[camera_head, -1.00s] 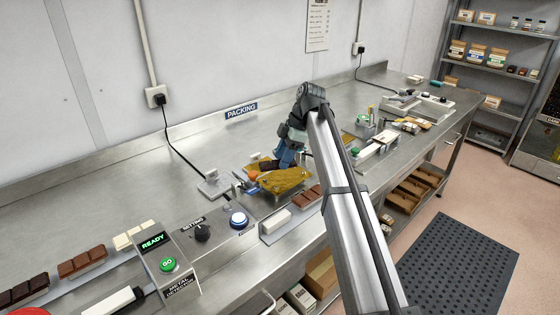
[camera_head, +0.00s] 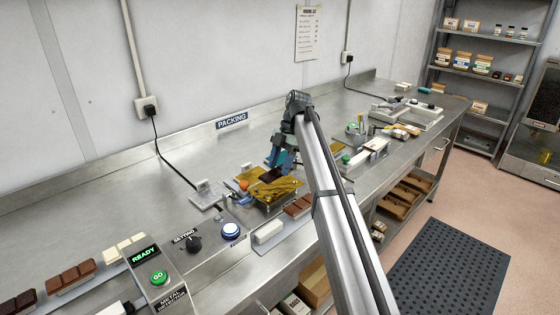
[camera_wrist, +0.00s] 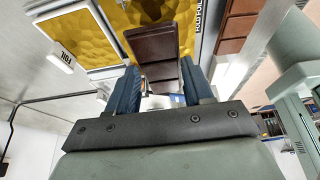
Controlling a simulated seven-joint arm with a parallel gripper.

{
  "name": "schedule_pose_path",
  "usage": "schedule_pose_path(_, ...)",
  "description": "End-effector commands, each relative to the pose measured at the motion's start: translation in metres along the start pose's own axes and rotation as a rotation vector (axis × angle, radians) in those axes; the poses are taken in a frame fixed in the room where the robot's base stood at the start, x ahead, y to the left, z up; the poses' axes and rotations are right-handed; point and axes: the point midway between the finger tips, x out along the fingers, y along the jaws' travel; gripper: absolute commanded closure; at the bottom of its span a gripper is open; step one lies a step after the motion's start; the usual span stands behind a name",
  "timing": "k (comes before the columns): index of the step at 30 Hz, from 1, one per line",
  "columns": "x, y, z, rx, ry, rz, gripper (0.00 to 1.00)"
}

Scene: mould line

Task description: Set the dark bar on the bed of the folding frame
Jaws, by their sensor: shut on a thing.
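The dark bar (camera_wrist: 155,45) is a dark brown chocolate block between the blue fingers of my gripper (camera_wrist: 160,64) in the wrist view. In the head view the bar (camera_head: 268,176) shows dark under my gripper (camera_head: 275,164), over the gold foil. My gripper is shut on the bar. I cannot tell whether the bar touches the foil.
An orange knob (camera_head: 243,185) stands at the frame's left. A blue button (camera_head: 231,230) is on the box in front. A white device (camera_head: 365,155) stands to the right.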

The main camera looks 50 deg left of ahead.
Motion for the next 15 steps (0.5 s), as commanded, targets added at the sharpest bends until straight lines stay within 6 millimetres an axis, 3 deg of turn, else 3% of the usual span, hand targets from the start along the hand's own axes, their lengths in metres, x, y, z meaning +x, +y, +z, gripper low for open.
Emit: schedule_pose_path(15, 0.037, 0.000, 0.015, 0.001, 0.001, -0.001, 0.79)
